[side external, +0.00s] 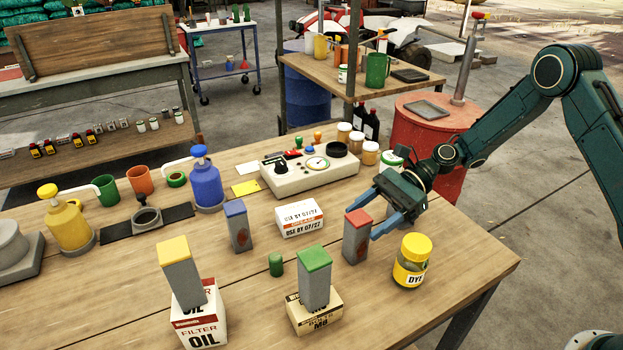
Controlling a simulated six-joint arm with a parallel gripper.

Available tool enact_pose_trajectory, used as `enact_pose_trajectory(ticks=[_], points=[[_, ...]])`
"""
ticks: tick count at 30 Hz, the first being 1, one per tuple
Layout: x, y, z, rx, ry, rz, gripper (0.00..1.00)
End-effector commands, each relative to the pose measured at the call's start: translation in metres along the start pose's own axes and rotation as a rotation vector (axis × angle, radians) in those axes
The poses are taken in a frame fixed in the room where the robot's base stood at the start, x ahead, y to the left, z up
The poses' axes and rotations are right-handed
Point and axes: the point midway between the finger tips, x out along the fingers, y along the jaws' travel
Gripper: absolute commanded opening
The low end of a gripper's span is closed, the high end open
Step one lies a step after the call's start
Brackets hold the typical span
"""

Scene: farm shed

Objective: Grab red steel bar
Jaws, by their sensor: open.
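The red steel bar (356,239) is a grey upright block with a red top, standing on the wooden table right of centre. My gripper (369,220) comes in from the right at the height of the bar's top. Its blue fingers are open and point left toward the bar. The nearer fingertip is close beside the bar's right face, and the farther one is behind its top. I cannot tell whether either touches it or how far the bar sits between them.
A yellow-lidded dye jar (412,261) stands close to the right of the bar. A green-topped bar (314,280) and a yellow-topped bar (181,275) stand on boxes in front. A blue-topped bar (238,228) and a white box (299,218) are to the left.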

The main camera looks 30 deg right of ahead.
Motion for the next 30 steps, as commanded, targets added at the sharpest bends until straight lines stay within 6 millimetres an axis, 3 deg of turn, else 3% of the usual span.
enact_pose_trajectory(ticks=[15, 30], points=[[0.047, 0.002, -0.002, 0.0, 0.0, 0.003, 0.62], [0.051, 0.002, -0.002, 0.0, 0.0, 0.001, 0.62]])
